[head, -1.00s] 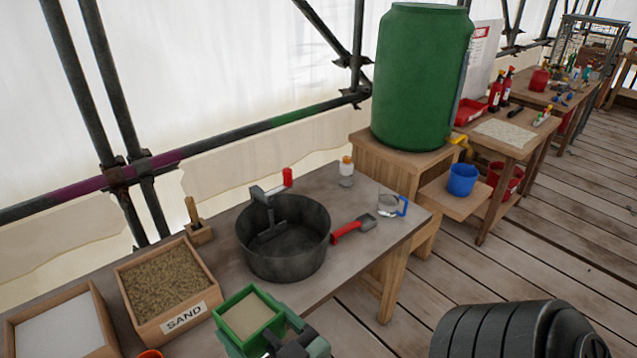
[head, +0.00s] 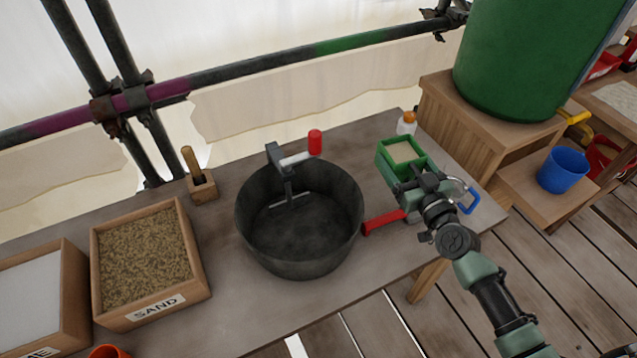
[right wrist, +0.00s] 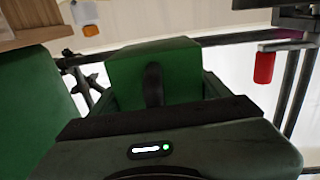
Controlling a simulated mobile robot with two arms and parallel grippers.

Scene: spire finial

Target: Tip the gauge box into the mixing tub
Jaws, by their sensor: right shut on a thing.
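The green gauge box (head: 392,152) holds pale sand-coloured material level inside it. It is to the right of the mixing tub, apart from it. My right gripper (head: 416,176) is shut on the box. In the right wrist view the box's green wall (right wrist: 150,68) stands just ahead of the gripper. The dark round mixing tub (head: 262,251) stands on the bench, with a grey paddle and a red-handled crank (head: 315,142) at its back rim. Its visible floor looks empty. My left gripper is not in view.
A red-handled scoop (head: 384,222) lies right of the tub, partly hidden by my arm. A clear jug with a blue handle (head: 469,200) and an orange-capped bottle (head: 406,124) stand near the box. The sand box (head: 150,308) is on the left. Bare bench (head: 225,325) lies in front of the tub.

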